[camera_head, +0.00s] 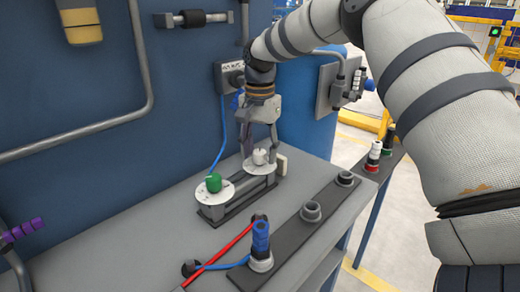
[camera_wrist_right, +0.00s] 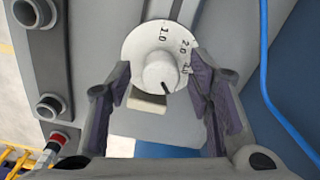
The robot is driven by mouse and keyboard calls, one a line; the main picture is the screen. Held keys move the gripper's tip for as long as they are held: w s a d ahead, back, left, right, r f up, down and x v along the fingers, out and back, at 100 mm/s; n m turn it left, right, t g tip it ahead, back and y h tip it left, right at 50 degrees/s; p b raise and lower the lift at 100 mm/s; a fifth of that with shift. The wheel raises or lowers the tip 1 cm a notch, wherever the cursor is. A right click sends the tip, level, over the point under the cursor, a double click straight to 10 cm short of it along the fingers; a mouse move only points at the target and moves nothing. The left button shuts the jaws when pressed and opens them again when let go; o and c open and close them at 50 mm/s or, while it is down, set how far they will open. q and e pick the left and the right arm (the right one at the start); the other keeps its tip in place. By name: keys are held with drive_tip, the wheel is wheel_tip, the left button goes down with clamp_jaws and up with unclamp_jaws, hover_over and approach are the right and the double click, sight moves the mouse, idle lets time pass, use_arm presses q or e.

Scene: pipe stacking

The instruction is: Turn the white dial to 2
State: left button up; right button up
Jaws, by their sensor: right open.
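The white dial (camera_head: 260,157) stands on a round pale plate at the far end of a dark base on the bench. In the right wrist view, the white dial (camera_wrist_right: 158,68) has a black pointer mark on its lower edge, pointing down and slightly right. Printed numbers run along the plate's top and right; one on the right reads 2.0, and the pointer is not at it. My right gripper (camera_head: 261,148) points down over the dial. In the wrist view, its open fingers (camera_wrist_right: 160,78) stand on either side of the dial, with gaps. My left gripper is not in view.
A green dial (camera_head: 214,182) sits on the same base, nearer. A dark strip with sockets (camera_head: 311,211) and a blue-topped part (camera_head: 261,240) lies to the right. A blue wall (camera_head: 100,110) rises behind.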

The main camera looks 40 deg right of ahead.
clamp_jaws()
